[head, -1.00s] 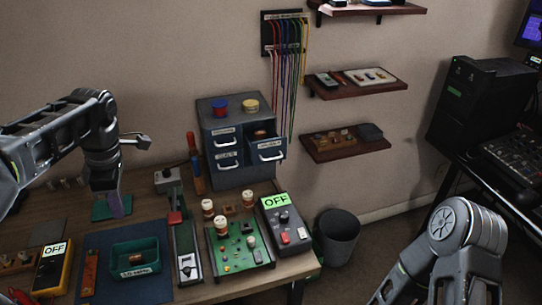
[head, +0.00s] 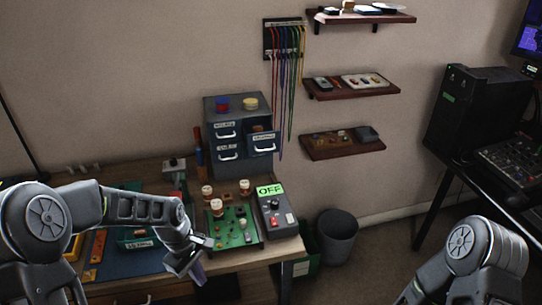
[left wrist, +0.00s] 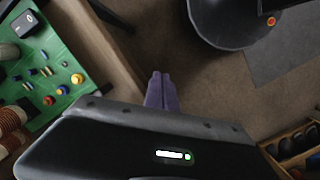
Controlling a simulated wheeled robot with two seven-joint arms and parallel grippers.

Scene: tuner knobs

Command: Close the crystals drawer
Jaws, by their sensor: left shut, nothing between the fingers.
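The grey drawer cabinet (head: 238,107) stands at the back right of the bench. Its right-hand drawer (head: 262,144) is pulled out, with a white handle and a brown item showing inside. Its label is too small to read surely as crystals. The two left drawers look flush. My left gripper (head: 198,274) is shut and empty, low in front of the bench's front edge, well below and apart from the cabinet. Its purple fingers also show together in the left wrist view (left wrist: 161,92), pointing over the floor. My right gripper is out of the head view; only its arm shows.
The green circuit board (head: 232,229) and a meter reading OFF (head: 276,215) stand on the bench before the cabinet. A dark bin (head: 336,235) stands on the floor to the right. Wall shelves (head: 342,145) and hanging cables (head: 287,80) are right of the cabinet.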

